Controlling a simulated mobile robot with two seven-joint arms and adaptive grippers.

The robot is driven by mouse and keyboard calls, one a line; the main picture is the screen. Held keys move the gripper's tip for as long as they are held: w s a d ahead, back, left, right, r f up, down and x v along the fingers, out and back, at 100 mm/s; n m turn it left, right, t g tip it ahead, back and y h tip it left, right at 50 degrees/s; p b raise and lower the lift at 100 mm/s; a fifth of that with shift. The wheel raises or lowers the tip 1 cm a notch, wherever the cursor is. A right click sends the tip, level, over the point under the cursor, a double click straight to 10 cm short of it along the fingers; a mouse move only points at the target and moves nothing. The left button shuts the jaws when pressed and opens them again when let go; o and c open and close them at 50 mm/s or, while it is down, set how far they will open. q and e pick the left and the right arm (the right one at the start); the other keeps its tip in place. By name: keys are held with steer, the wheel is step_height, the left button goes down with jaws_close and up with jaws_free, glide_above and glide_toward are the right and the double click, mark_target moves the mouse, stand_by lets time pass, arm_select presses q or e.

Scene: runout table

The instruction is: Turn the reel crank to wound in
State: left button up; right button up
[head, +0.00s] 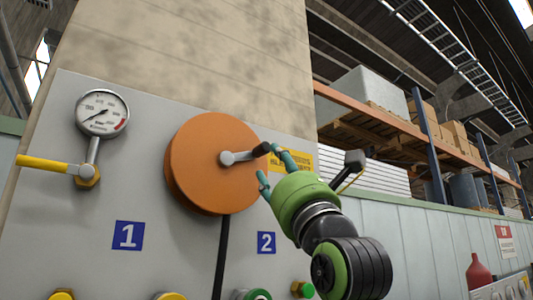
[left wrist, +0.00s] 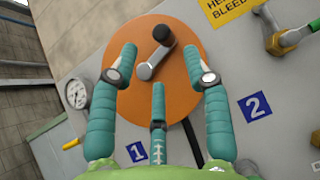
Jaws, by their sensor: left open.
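The orange reel (head: 205,175) is mounted on the grey panel, with a grey crank arm (head: 240,156) at its centre ending in a black knob (head: 262,149). The crank points right and slightly up in the head view. My green left gripper (head: 270,166) is at the right edge of the reel, fingers toward the knob. In the left wrist view the reel (left wrist: 190,95) fills the middle, and the black knob (left wrist: 163,34) lies ahead between the spread teal fingers of my gripper (left wrist: 166,65). The gripper is open, with nothing held. My right gripper is not in view.
A pressure gauge (head: 102,112) and a yellow-handled valve (head: 45,164) are left of the reel. A black hose (head: 222,255) hangs below it. Blue number plates 1 (head: 128,236) and 2 (head: 266,243) and several fittings sit lower on the panel.

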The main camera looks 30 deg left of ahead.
mark_target(265, 151)
arm_select(q)
steer(key=p+x, duration=0.5)
steer(key=x, duration=0.1)
steer(key=shift+w+a+r, duration=0.1)
steer(key=shift+w, duration=0.05)
steer(key=shift+w+a+r, duration=0.2)
steer(key=shift+a, duration=0.2)
steer(key=shift+w+f, duration=0.1)
steer(key=shift+d, duration=0.1)
steer(key=shift+c, duration=0.8)
steer(key=c, duration=0.7)
jaws_close()
